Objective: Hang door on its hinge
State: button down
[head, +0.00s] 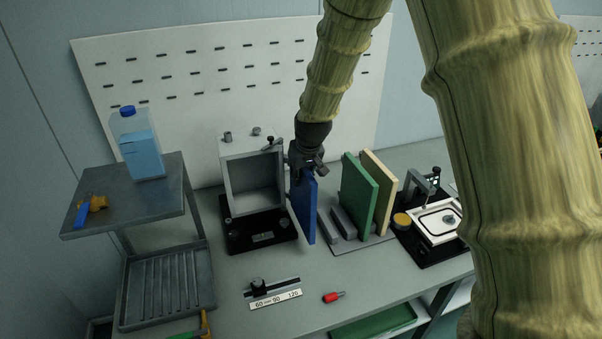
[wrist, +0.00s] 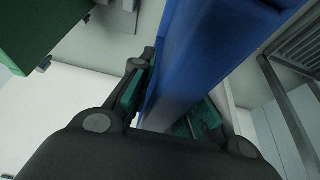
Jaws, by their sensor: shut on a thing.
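A blue door panel (head: 303,205) stands upright just right of an open grey box (head: 227,181) on a black base. My gripper (head: 308,168) is shut on the top of the blue panel. In the wrist view the blue panel (wrist: 200,65) runs between the two dark fingers. The box's opening faces the front, and its inside is empty. Small knobs stand on the box top. The panel appears apart from the box's right side, but the exact gap is hard to tell. Whether its lower edge touches the bench cannot be told.
A rack (head: 350,242) right of the blue panel holds a green panel (head: 359,190) and a cream panel (head: 384,178). A shelf with a blue bottle (head: 139,150) stands left.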

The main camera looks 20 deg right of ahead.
jog(key=shift+f, duration=0.25)
jog(key=c, duration=1.3)
grip_release()
jog(key=shift+r, duration=0.1)
jog(key=v, duration=1.1)
jog(key=shift+s+r, duration=0.25)
jog(key=shift+r, duration=0.1)
jog(key=shift+d, duration=0.1)
